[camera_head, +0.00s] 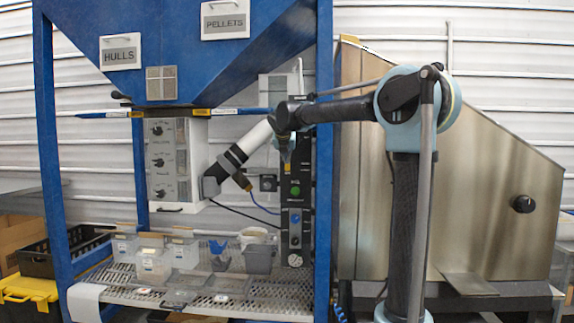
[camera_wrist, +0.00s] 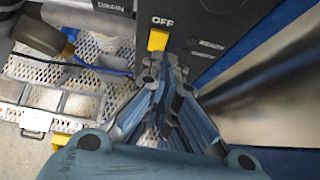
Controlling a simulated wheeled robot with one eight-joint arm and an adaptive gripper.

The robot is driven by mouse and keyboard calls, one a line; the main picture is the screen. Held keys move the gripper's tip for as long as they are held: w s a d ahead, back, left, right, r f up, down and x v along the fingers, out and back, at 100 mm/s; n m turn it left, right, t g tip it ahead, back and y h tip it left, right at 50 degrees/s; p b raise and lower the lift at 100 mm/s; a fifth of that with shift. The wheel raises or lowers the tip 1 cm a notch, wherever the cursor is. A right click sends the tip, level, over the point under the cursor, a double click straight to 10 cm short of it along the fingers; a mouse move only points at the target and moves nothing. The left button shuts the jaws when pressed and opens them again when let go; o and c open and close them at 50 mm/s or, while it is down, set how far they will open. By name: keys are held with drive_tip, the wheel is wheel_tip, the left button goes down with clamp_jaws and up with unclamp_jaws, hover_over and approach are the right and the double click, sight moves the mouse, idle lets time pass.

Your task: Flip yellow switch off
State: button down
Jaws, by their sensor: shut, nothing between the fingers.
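The yellow switch (camera_wrist: 158,40) sits on the black control panel (camera_wrist: 222,28), right under the white OFF label (camera_wrist: 163,21) in the wrist view. In the head view it shows as a small yellow spot (camera_head: 285,168) on the tall panel's upper part. My gripper (camera_wrist: 164,66) is shut and empty, its fingertips just below the switch in the wrist picture. Whether they touch it I cannot tell. In the head view my gripper (camera_head: 284,152) is small and partly lost against the dark panel. The switch's exact tilt is unclear.
Below the switch on the panel are a green button (camera_head: 295,190) and a blue knob (camera_head: 295,218). A blue hopper frame post (camera_head: 323,200) stands close right. A perforated shelf (camera_head: 285,296) holds several clear containers. A steel cabinet (camera_head: 470,200) stands farther right.

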drive_tip(key=w+r+v, duration=0.1)
drive_tip(key=v, duration=0.6)
drive_tip(key=shift+a+r, duration=0.2)
drive_tip(key=shift+r, duration=0.15)
drive_tip(key=shift+s, duration=0.15)
